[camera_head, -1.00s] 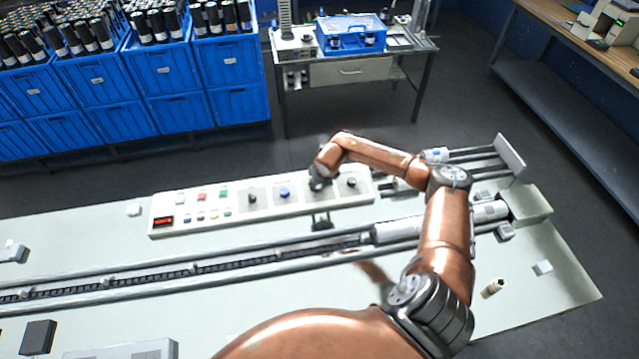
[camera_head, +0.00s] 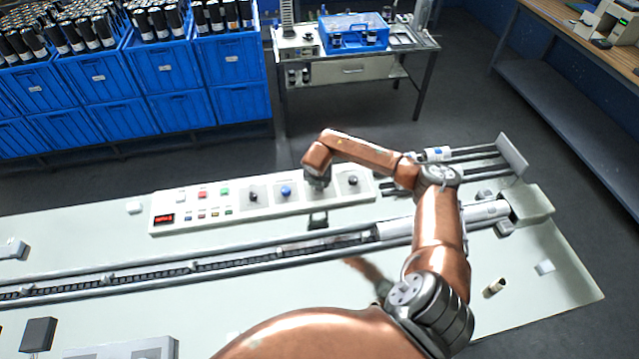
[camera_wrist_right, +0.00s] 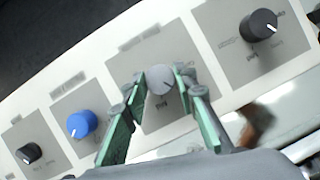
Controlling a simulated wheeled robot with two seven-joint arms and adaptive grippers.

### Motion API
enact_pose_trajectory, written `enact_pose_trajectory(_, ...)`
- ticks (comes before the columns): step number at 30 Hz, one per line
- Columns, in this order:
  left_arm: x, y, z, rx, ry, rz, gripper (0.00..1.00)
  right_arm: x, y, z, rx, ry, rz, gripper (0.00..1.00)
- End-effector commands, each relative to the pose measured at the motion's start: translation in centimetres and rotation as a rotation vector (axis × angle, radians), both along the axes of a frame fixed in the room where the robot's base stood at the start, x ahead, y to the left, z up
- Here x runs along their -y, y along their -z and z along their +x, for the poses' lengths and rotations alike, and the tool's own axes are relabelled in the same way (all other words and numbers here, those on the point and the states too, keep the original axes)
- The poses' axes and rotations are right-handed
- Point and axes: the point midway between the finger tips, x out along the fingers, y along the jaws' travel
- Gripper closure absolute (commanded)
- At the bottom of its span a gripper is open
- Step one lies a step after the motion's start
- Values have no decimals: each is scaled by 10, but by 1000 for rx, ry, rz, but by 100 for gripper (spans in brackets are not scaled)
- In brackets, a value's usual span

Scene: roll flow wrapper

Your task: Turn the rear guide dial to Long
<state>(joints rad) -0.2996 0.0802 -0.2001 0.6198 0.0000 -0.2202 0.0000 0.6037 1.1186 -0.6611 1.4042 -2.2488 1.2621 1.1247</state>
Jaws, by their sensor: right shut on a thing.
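My right gripper (camera_head: 317,184) is over the control panel (camera_head: 240,208), between the blue dial (camera_head: 286,191) and the right-hand black dial (camera_head: 352,180). In the right wrist view its green-padded fingers (camera_wrist_right: 157,90) stand on either side of a grey dial (camera_wrist_right: 160,79) and are shut on it. The grey dial has a pointer mark at its lower right; the print around it is too small to read. In the head view the gripper hides this dial. The wrist view also shows the blue dial (camera_wrist_right: 82,124) and a black dial (camera_wrist_right: 259,26). My left gripper is not in view.
Another black dial (camera_head: 253,194) and several buttons sit on the panel's left part. In front runs a conveyor channel (camera_head: 200,266) with a white roll (camera_head: 405,228). Blue crates (camera_head: 230,60) and a side table (camera_head: 350,71) stand behind.

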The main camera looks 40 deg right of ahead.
Motion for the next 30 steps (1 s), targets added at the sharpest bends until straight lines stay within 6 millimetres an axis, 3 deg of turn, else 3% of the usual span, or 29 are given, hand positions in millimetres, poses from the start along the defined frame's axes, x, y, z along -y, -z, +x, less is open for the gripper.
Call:
enact_pose_trajectory(6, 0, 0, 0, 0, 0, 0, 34, 0, 1, -1, -2, 0, 1, 98)
enact_pose_trajectory(7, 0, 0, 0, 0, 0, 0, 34, 0, 1, -1, -2, 0, 1, 73)
enact_pose_trajectory(14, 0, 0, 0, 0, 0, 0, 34, 0, 0, -1, -1, -1, 0, 57)
enact_pose_trajectory(23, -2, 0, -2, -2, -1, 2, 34, 0, -2, -1, 0, -1, 0, 57)
enact_pose_trajectory(30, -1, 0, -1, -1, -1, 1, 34, -8, -31, -9, 2, -3, -2, 57)
